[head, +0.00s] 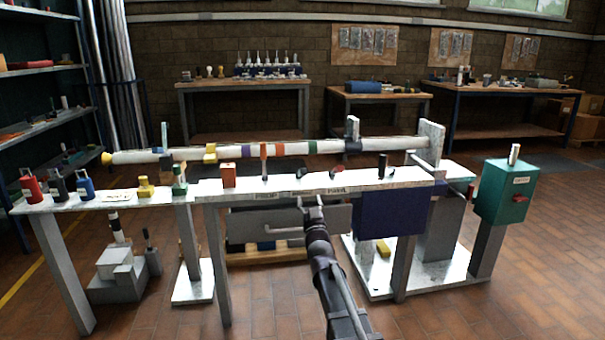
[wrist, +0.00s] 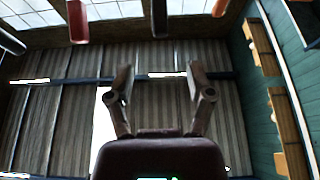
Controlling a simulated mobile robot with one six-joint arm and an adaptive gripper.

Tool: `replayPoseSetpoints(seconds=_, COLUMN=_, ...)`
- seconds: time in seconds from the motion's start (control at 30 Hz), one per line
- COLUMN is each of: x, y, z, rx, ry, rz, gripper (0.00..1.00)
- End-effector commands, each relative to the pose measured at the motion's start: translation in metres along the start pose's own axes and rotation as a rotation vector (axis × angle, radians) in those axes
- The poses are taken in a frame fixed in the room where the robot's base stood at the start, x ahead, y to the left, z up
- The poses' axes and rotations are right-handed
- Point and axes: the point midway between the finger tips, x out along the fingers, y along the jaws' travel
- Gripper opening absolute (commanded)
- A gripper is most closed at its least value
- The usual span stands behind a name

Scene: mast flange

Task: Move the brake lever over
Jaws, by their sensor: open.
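My gripper (head: 312,203) is open and empty, in front of the front edge of the white bench (head: 215,187) and a little below its top, apart from every lever. Its two spread fingers also show in the wrist view (wrist: 160,78). Front labels seem to read PROP and PAWL; the one between is unclear. I cannot tell which handle is the brake lever.
A long white mast (head: 220,151) with coloured bands lies behind the handles. A green box (head: 505,190) with a pale lever (head: 514,153) stands at right. A blue panel (head: 385,213) hangs below the bench. The floor in front is clear.

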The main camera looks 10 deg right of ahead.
Motion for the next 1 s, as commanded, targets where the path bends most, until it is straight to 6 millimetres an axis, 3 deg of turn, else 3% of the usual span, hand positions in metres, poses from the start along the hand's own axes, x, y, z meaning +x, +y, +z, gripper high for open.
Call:
replayPoseSetpoints(seconds=0.47, x=0.011, y=0.001, z=0.0, rx=0.0, ry=-0.002, rz=0.001, gripper=0.69)
replayPoseSetpoints(seconds=1.0, x=0.085, y=0.002, z=-0.001, rx=-0.001, ry=-0.003, rz=0.003, gripper=0.69)
